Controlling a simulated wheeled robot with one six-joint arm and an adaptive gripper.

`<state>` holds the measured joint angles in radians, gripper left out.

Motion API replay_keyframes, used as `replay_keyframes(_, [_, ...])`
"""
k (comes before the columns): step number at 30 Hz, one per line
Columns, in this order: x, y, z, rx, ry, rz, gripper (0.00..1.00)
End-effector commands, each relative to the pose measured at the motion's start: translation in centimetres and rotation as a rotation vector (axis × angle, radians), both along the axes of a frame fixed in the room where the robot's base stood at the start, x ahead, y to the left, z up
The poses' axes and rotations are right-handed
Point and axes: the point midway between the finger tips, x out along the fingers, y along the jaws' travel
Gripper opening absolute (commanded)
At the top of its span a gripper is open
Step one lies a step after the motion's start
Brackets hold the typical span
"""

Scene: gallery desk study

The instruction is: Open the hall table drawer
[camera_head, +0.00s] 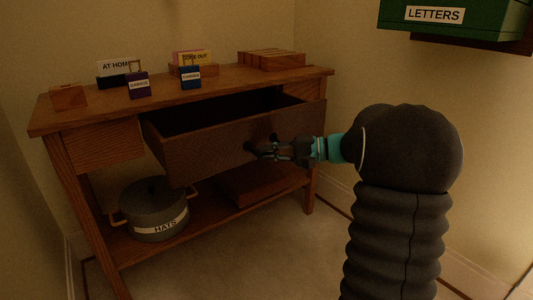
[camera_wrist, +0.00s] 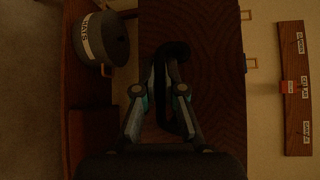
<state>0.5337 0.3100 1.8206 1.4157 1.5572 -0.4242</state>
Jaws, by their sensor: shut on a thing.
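The hall table (camera_head: 205,82) is a brown wooden table with a lower shelf. Its wide drawer (camera_head: 215,145) is pulled out, and its dark inside shows behind the front panel. My gripper (camera_head: 258,149) is at the right part of the drawer front, shut on the drawer's dark handle, which the fingers mostly hide. In the wrist view the gripper (camera_wrist: 170,55) reaches to the drawer front (camera_wrist: 212,70), with its fingers around the dark handle (camera_wrist: 172,50).
A grey pot (camera_head: 153,212) labelled HATS and a flat wooden box (camera_head: 262,184) sit on the lower shelf. Small labelled boxes (camera_head: 138,85) and a wooden rack (camera_head: 271,60) stand on the tabletop. A green LETTERS box (camera_head: 455,18) hangs at upper right. The floor in front is clear.

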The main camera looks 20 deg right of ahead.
Motion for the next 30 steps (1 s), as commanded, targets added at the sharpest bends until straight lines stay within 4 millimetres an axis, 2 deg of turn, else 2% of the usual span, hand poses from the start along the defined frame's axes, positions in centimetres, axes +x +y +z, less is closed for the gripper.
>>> replay_keyframes(4, [0.0, 0.1, -0.1, 0.0, 0.001, 0.002, 0.0])
replay_keyframes(6, [0.0, 0.1, 0.0, 0.0, 0.001, 0.002, 0.23])
replay_keyframes(8, [0.0, 0.1, 0.0, 0.0, 0.001, 0.002, 0.35])
replay_keyframes(20, [-0.3, -0.6, 0.1, 0.0, 0.0, -0.001, 0.35])
replay_keyframes(23, [-0.8, -1.7, 0.3, 0.001, -0.001, -0.002, 0.35])
replay_keyframes(30, [-2.9, -5.9, 0.9, -0.001, 0.0, -0.003, 0.35])
